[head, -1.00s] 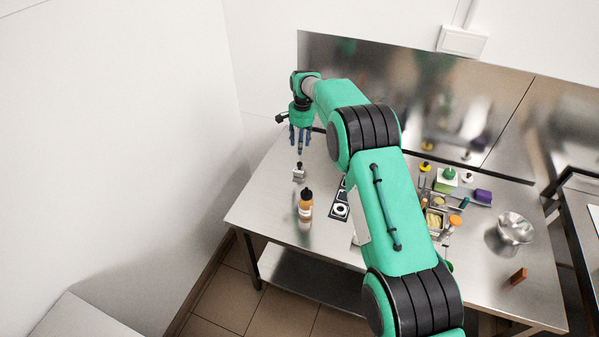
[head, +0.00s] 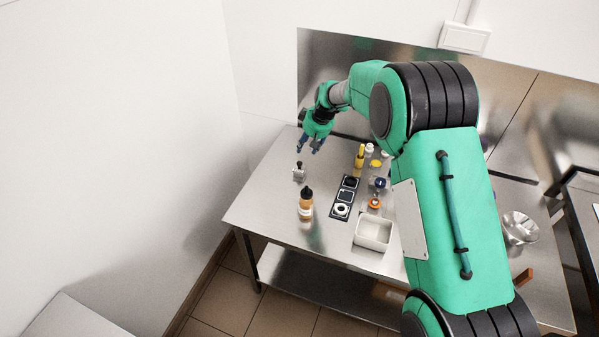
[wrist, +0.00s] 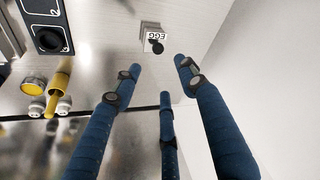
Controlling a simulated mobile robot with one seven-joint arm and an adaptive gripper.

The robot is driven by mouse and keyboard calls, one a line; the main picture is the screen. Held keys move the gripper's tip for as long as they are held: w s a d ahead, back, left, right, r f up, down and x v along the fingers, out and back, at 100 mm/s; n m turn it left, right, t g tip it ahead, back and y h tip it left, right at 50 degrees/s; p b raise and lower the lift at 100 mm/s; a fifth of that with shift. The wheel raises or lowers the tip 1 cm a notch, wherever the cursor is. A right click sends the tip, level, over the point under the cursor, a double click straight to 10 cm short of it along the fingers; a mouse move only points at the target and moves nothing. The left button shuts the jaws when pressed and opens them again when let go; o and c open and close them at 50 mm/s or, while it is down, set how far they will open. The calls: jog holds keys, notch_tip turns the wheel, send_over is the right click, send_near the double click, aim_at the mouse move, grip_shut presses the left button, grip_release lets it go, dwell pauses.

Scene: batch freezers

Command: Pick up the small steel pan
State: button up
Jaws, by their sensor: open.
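My gripper (head: 311,148) is open and empty at the back left of the steel table, in the air with its fingers tilted down. Its blue fingers (wrist: 160,75) are spread in the wrist view. An open, pale rectangular pan (head: 373,233) sits near the front middle of the table, to the right of my gripper and well apart from it. A small grey block-like holder (head: 299,173) with a black knob is just below my gripper. It reads "EGG" in the wrist view (wrist: 149,31). A round shiny steel bowl (head: 519,228) is at the right, partly behind my arm.
An orange bottle with a black cap (head: 306,203) stands left of a dark numbered panel (head: 345,197). A yellow bottle (head: 360,156) and several small containers stand behind the pan. The table's left front is clear. A wall (head: 180,130) bounds the left.

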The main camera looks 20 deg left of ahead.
jog(key=shift+d, duration=0.1)
jog(key=shift+f, duration=0.1)
dwell(0.3)
send_over(300, 163)
jog(key=s+d, duration=0.1)
jog(key=d, duration=0.1)
jog(key=shift+a+f+b, duration=0.15)
jog(key=shift+f+b, duration=0.3)
jog(key=shift+f, duration=3.4)
jog(key=shift+f, duration=0.1)
jog(key=shift+b+x, duration=0.3)
jog(key=shift+x, duration=2.2)
grip_shut()
